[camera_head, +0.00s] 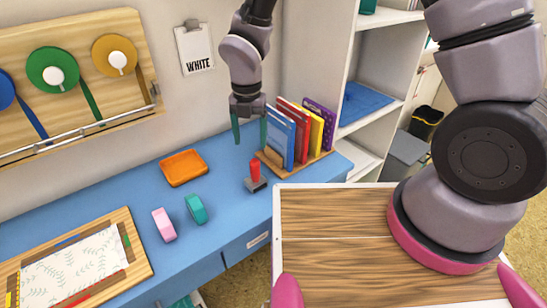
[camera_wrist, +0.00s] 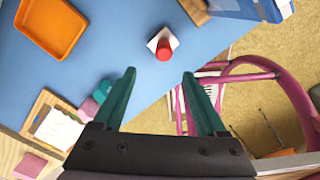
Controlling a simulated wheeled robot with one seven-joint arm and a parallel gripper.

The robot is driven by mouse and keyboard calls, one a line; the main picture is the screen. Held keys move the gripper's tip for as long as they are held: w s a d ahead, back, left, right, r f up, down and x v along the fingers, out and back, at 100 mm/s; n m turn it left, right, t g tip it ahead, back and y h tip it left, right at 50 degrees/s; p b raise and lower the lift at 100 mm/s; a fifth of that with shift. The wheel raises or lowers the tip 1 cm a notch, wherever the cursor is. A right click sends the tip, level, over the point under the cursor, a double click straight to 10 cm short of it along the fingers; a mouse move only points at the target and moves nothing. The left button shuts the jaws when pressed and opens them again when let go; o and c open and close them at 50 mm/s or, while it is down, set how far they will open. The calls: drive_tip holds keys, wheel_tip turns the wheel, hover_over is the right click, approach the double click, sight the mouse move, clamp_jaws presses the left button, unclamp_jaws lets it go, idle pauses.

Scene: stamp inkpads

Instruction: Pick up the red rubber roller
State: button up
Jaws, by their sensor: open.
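The red rubber roller appears as a red upright cylinder (camera_head: 255,171) on a small grey base, standing on the blue desk (camera_head: 225,180) in front of the book rack. In the wrist view the red top (camera_wrist: 165,49) shows from above, with a pale base around it. My gripper (camera_head: 250,132) is above the desk, higher than the red piece and apart from it. Its two teal fingers are spread with nothing between them. In the wrist view the red piece lies beyond the open fingertips (camera_wrist: 159,73), roughly centred between them.
A wooden rack (camera_head: 310,163) of coloured books stands close behind and right of the red piece. An orange tray (camera_head: 183,168) lies to the left. A pink piece (camera_head: 163,225) and a teal piece (camera_head: 196,209) stand nearer the front. A wooden board with patterned paper (camera_head: 75,275) lies front left.

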sight(254, 160)
drive_tip(key=shift+n, duration=0.3)
drive_tip(key=f, duration=0.5)
drive_tip(key=shift+w+d+f, duration=0.1)
drive_tip(key=shift+w+f, duration=0.15)
drive_tip(key=shift+f, duration=0.15)
drive_tip(key=shift+d+f, duration=0.15)
drive_tip(key=shift+f, duration=1.35)
drive_tip(key=shift+d+f, duration=0.1)
drive_tip(key=shift+f, duration=1.35)
clamp_jaws()
